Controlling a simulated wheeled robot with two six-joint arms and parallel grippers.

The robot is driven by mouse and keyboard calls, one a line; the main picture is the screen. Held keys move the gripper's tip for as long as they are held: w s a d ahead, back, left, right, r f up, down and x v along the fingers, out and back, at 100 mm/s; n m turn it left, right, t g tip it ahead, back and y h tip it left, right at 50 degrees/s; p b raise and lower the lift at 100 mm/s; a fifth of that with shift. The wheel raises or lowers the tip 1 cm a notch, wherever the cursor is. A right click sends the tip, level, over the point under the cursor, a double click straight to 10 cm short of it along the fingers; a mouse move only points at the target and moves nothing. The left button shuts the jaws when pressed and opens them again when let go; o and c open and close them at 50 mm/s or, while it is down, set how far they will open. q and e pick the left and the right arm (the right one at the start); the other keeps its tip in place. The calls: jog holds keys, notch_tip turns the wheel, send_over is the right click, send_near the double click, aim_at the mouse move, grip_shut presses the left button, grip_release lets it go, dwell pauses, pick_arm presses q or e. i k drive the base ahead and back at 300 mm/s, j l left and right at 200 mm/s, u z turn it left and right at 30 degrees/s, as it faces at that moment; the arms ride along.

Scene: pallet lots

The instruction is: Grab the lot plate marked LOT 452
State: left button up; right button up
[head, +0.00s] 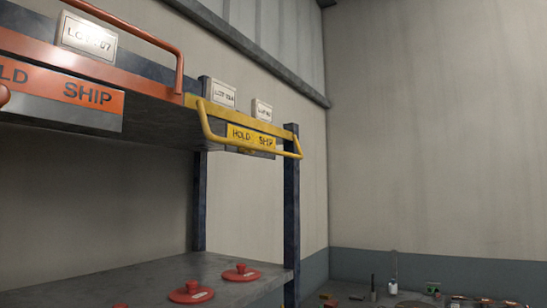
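White lot plates stand along the top of the rack. The nearest lot plate (88,36) starts with LOT and seems to end in 07; its middle is unclear. A second lot plate (224,92) and a third lot plate (262,110) stand farther right above the yellow rail; their numbers are too small to read surely. I cannot tell which plate, if any, reads LOT 452. Neither of my grippers is in view.
An orange HOLD/SHIP sign (70,92) and a yellow HOLD/SHIP sign (252,138) front the upper shelf, with an orange bar (150,37) and a yellow bar (215,138). Red knobbed discs (192,292) lie on the lower shelf (140,280). Small items clutter the lower right.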

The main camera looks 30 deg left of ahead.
aim_at(262, 111)
jog(key=k+j, duration=0.3)
jog(key=k, duration=0.2)
jog(key=k+j+z, duration=0.1)
jog(key=k+j, duration=0.2)
jog(key=k, duration=0.15)
jog(key=k+j, duration=0.1)
jog(key=j, duration=0.35)
jog(key=k+j, duration=0.1)
jog(key=j, duration=0.3)
jog(key=k+j, duration=0.1)
jog(key=j, duration=0.35)
jog(key=i+l+u, duration=0.15)
jog(key=l, duration=0.15)
jog(key=i+l+u, duration=0.15)
jog(key=l, duration=0.2)
jog(key=l+u, duration=0.15)
jog(key=l, duration=0.15)
jog(key=i, duration=0.05)
